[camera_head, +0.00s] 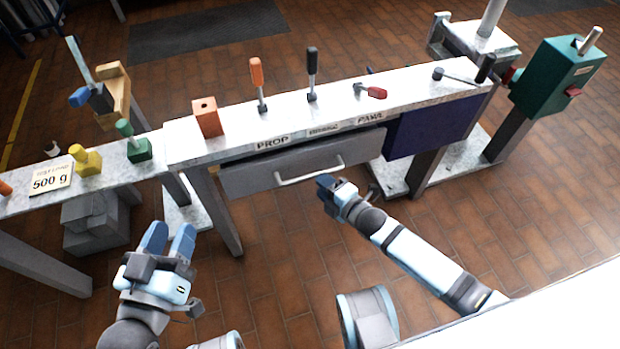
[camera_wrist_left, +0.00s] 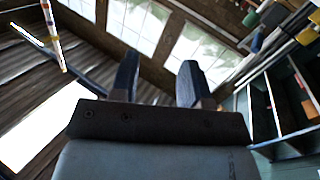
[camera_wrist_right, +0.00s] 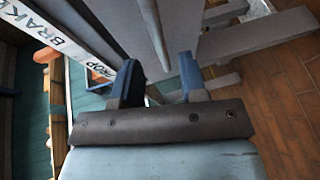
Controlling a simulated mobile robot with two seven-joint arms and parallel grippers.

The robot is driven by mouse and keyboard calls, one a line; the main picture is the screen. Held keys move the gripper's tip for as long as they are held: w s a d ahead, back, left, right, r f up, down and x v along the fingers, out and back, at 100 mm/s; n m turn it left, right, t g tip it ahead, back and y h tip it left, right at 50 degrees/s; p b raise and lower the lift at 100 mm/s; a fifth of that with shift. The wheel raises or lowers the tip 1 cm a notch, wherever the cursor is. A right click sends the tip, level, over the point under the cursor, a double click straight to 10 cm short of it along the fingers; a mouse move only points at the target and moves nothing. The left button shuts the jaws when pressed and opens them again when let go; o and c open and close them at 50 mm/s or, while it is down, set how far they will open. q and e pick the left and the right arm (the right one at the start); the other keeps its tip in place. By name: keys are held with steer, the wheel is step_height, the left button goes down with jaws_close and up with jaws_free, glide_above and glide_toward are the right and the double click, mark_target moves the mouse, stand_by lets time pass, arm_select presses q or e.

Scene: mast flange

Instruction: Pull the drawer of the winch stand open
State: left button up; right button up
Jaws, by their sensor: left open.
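The winch stand (camera_head: 340,108) is a long pale bench with levers on top and labels along its front edge. Its grey drawer (camera_head: 250,176) sits under the labels, with a thin dark gap above its front; it looks shut. A pale bar handle (camera_head: 310,174) crosses the drawer front. My right gripper (camera_head: 326,184) is beside the handle's right end. Its fingers (camera_wrist_right: 157,80) are apart in the right wrist view, with a pale bar, likely the handle (camera_wrist_right: 155,35), running toward the gap. Contact cannot be told. My left gripper (camera_head: 168,238) is open and empty, away from the drawer.
A dark blue panel (camera_head: 432,125) hangs right of the drawer. A side bench (camera_head: 112,172) with a 500 g plate and coloured blocks stands at left. A green box (camera_head: 556,75) stands at far right. The brick floor before the drawer is free apart from my arms.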

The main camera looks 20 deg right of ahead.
mark_target(311, 175)
arm_select(q)
steer(key=shift+s+d+r+t+h+b, duration=0.15)
steer(key=shift+r+t+h+b, duration=0.1)
steer(key=shift+r, duration=0.3)
steer(key=shift+w+d+r+t+h+b, duration=0.1)
steer(key=shift+d+r+t+h+b, duration=0.1)
steer(key=shift+r, duration=0.3)
steer(key=shift+s+d+r+t+h+b, duration=0.1)
steer(key=shift+r+t+h+b, duration=0.15)
steer(key=shift+r, duration=0.3)
arm_select(e)
steer(key=shift+x, duration=2.85)
steer(key=shift+s, duration=0.1)
jaws_close()
